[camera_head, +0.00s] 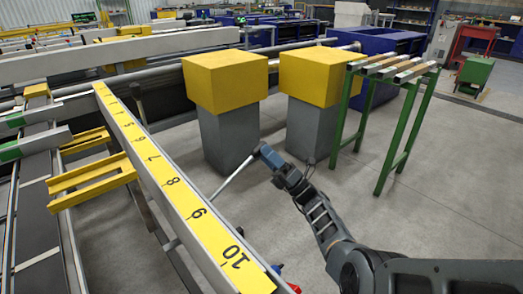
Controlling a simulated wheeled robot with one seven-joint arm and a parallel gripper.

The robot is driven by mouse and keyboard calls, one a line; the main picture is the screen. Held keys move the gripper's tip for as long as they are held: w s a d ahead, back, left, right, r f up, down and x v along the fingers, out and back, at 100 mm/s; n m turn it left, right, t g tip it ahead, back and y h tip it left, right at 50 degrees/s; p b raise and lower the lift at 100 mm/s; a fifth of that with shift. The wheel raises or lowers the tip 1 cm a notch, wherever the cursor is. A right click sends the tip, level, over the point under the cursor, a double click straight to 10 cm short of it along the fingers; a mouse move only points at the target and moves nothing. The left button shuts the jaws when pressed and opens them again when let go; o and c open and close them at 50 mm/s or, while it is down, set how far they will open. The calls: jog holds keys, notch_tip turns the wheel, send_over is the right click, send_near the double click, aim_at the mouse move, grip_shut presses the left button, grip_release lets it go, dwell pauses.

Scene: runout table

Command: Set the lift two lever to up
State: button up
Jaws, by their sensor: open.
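My gripper (263,151) is at the far end of my dark arm, in front of the two grey pedestals. It is small in this view, and its fingers are hard to make out. A thin pale rod (232,176) slants from beside the numbered yellow rail up to my gripper. I cannot tell whether the rod touches the gripper or passes behind it. No label marks the lift two lever, so I cannot tell if this rod is it. Small red and blue parts (278,269) show low beside the rail's near end.
The yellow numbered rail (166,180) runs along the left. Two grey pedestals with yellow tops (225,82) (316,75) stand behind my gripper. A green-legged rack (400,130) stands right of them. Open concrete floor lies to the right.

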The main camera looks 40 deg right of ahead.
jog(key=v, duration=0.5)
jog(key=shift+f+b, duration=0.1)
jog(key=shift+b, duration=0.2)
jog(key=shift+s+d, duration=0.1)
jog(key=shift+s, duration=0.05)
